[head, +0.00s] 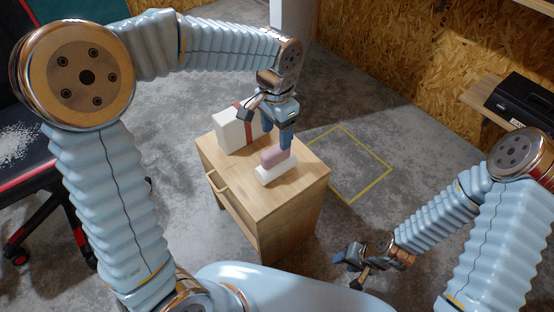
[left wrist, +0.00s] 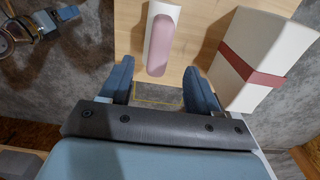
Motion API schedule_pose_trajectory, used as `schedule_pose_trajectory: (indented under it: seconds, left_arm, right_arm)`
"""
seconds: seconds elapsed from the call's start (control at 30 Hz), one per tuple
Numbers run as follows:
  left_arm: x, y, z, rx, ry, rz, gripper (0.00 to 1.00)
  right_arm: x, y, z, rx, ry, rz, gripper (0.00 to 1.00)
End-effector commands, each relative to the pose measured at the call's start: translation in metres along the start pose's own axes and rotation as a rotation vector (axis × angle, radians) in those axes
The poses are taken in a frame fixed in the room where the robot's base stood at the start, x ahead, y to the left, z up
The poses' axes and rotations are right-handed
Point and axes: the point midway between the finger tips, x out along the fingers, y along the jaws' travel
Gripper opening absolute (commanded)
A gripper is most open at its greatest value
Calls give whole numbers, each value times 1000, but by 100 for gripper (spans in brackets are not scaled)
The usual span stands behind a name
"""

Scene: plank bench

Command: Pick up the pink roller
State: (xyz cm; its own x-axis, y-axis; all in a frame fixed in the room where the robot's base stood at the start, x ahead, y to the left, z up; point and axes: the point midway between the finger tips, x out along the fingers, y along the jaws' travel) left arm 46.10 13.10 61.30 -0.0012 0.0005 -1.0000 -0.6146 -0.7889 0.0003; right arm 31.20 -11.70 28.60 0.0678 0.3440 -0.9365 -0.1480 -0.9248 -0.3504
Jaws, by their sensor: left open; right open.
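The pink roller (head: 273,157) rests on a white block-like stand (head: 277,173) on top of a small wooden cabinet (head: 307,176). In the left wrist view the roller (left wrist: 160,47) lies lengthwise, its near end between and just beyond the fingertips. My left gripper (head: 277,134) points down above the roller; it is open and empty, with one finger on each side in its wrist view (left wrist: 158,70). My right gripper (head: 352,268) is open and empty, low to the right of the cabinet.
A white box with a red band (head: 234,132) stands on the cabinet beside the roller, close to my left gripper's finger in the wrist view. A yellow square (head: 375,157) marks the floor. A black case (head: 522,99) sits on a shelf at right.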

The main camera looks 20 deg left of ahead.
Motion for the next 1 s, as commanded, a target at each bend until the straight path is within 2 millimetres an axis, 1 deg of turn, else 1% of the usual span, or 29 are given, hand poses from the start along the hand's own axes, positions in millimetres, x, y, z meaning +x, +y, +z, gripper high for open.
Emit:
schedule_pose_trajectory:
  seconds: [0.03,0.1,0.33,0.5,0.6,0.7,0.87,0.97,1.0]
  left_arm:
    - [12,0,1,0,-3,1,62]
    - [22,0,0,0,-2,0,62]
    - [42,0,1,0,-1,0,62]
    - [71,2,4,1,-3,1,62]
    - [82,1,3,1,-1,0,62]
    - [85,1,3,0,1,0,62]
    - [84,1,3,0,2,0,62]
    - [84,1,3,0,1,0,48]
    - [84,1,3,0,1,0,42]
  right_arm:
    - [2,1,0,1,1,1,43]
    - [3,2,-1,1,2,1,43]
    - [4,3,-1,2,3,2,43]
    - [7,5,-2,3,5,3,43]
    - [8,6,-2,4,6,4,43]
    - [7,6,-2,4,6,4,43]
    - [7,6,-2,4,6,4,43]
    - [7,6,-2,4,6,4,43]
    - [7,6,-2,4,6,4,43]
